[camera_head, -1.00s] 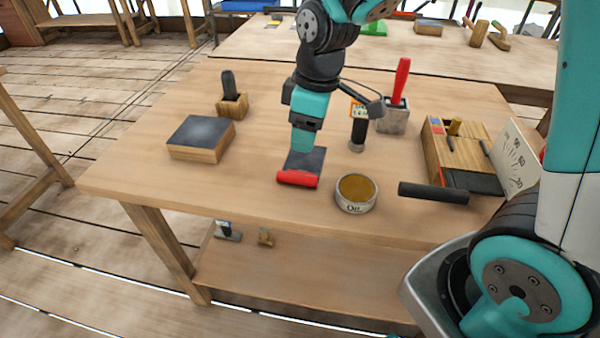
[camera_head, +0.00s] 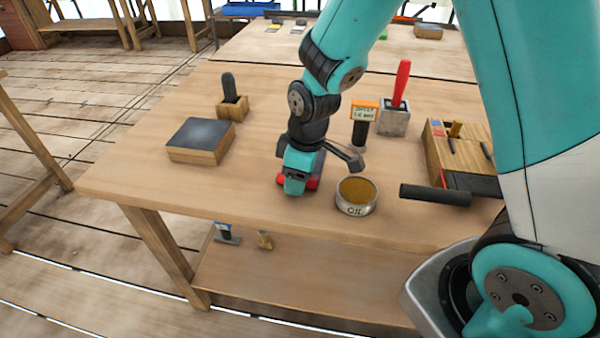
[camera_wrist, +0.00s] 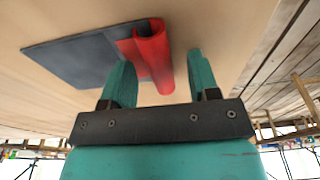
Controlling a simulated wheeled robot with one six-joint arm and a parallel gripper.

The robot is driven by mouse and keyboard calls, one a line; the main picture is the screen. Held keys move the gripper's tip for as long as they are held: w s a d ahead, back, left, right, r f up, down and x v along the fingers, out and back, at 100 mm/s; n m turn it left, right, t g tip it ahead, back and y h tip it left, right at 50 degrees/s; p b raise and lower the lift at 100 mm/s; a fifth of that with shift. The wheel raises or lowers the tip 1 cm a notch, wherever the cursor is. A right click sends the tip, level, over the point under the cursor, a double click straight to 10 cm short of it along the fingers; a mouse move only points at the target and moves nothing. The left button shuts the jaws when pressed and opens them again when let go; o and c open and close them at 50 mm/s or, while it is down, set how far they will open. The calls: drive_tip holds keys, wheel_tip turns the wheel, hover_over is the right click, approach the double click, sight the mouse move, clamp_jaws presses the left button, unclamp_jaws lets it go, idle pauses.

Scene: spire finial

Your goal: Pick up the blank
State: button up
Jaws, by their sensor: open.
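The blank looks like a dark grey flat plate with a rounded red strip along one edge, lying on the near workbench; its red end shows beside my gripper in the head view (camera_head: 312,184). In the wrist view the blank (camera_wrist: 75,58) lies flat, with its red strip reaching between my fingers. My gripper (camera_wrist: 158,62) is open, one finger on each side of the red strip. The left finger overlaps part of the strip in the picture; I cannot tell whether it touches. In the head view my gripper (camera_head: 295,188) is low over the blank and hides most of it.
An oil tin (camera_head: 356,196) stands close on the right, with a black bar (camera_head: 435,194) beyond it. A dark-topped wooden block (camera_head: 200,140) sits left. An orange-labelled bottle (camera_head: 360,125) and a red-handled tool (camera_head: 401,80) stand behind. The bench's front left is clear.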

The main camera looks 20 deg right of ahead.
drive_tip(key=shift+f, duration=0.1)
drive_tip(key=shift+c, duration=0.4)
clamp_jaws()
wheel_tip(320, 180, up, 10)
drive_tip(key=shift+r+p, duration=0.2)
drive_tip(key=shift+p, duration=0.25)
